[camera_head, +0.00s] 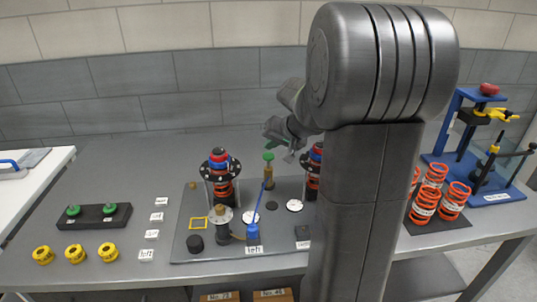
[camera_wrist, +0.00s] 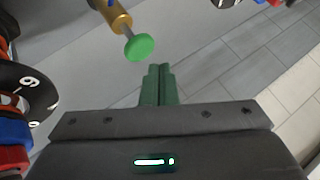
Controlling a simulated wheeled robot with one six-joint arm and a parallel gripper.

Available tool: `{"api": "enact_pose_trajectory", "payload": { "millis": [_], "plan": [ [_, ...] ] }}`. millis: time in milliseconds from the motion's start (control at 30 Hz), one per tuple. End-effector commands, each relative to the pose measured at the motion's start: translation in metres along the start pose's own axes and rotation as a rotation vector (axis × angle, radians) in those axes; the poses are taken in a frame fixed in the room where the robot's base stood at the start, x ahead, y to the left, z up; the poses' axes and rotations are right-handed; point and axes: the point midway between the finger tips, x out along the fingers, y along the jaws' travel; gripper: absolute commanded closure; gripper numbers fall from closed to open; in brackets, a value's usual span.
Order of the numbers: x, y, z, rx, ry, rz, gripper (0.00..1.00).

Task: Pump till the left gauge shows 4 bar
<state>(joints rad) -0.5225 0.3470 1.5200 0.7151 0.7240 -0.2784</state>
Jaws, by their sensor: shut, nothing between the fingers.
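The pump (camera_head: 269,178) is a brass cylinder with a green knob (camera_head: 268,156) on top, standing on the grey plate. In the wrist view its green knob (camera_wrist: 140,47) and brass body (camera_wrist: 114,15) show ahead of my fingers. My gripper (camera_head: 270,136) is just above the knob in the head view, apart from it. Its green fingers (camera_wrist: 157,85) are together with nothing between them. Two flat white dials lie on the plate, a left one (camera_head: 248,217) and a right one (camera_head: 294,205); their readings are too small to tell.
A strut with a numbered black disc (camera_head: 220,167) stands left of the pump; another (camera_head: 316,155) is partly hidden by my arm. Orange springs (camera_head: 425,203) and a blue press (camera_head: 468,150) stand at right.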

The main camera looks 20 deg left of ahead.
Motion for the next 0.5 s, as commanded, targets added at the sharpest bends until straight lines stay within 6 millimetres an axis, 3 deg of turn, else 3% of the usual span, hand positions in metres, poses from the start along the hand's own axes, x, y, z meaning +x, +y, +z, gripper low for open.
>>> {"api": "enact_pose_trajectory", "payload": {
  "millis": [500],
  "plan": [
    [-0.034, -0.025, -0.025, -0.001, 0.001, 0.0, 1.0]
  ]
}}
